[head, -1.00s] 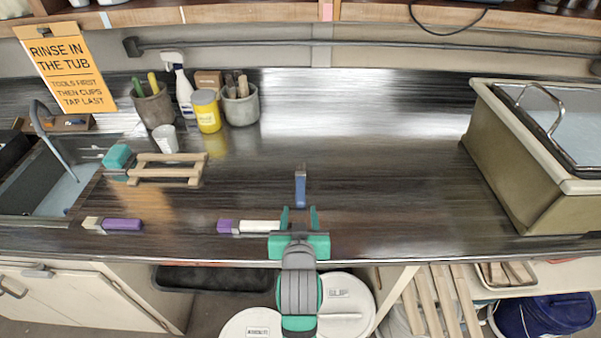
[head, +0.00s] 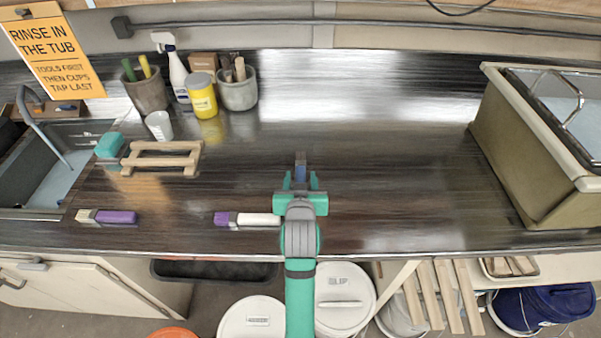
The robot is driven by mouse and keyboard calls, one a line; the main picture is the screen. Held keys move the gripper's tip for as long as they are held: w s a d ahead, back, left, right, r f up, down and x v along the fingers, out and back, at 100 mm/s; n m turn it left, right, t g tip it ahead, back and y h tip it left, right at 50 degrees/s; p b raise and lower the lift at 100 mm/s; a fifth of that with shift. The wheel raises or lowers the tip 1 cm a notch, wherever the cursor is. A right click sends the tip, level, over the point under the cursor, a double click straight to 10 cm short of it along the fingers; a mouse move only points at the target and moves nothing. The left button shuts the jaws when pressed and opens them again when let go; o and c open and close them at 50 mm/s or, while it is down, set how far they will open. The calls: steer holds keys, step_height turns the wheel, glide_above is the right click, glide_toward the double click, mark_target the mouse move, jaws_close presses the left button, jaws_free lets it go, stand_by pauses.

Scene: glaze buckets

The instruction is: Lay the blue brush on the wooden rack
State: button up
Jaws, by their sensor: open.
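The blue brush (head: 300,172) lies on the dark counter, pointing away from me, in the middle of the head view. Its far end is grey and its blue part lies at my fingertips. My gripper (head: 300,181) is open, with one finger on each side of the near part of the brush. Whether the fingers touch it I cannot tell. The wooden rack (head: 162,158), a low frame of pale bars, stands on the counter to the left, with nothing lying on it.
A brush with purple bristles and white handle (head: 248,219) lies left of my gripper; another purple one (head: 108,217) lies farther left. A teal block (head: 109,145) and white cup (head: 159,125) stand by the rack. A large tub (head: 520,150) stands right. The counter's middle right is clear.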

mark_target(301, 170)
steer(key=x, duration=0.3)
steer(key=shift+w+f, duration=0.15)
steer(key=shift+w, duration=0.1)
steer(key=shift+d, duration=0.1)
steer(key=shift+s, duration=0.1)
steer(key=c, duration=1.1)
jaws_close()
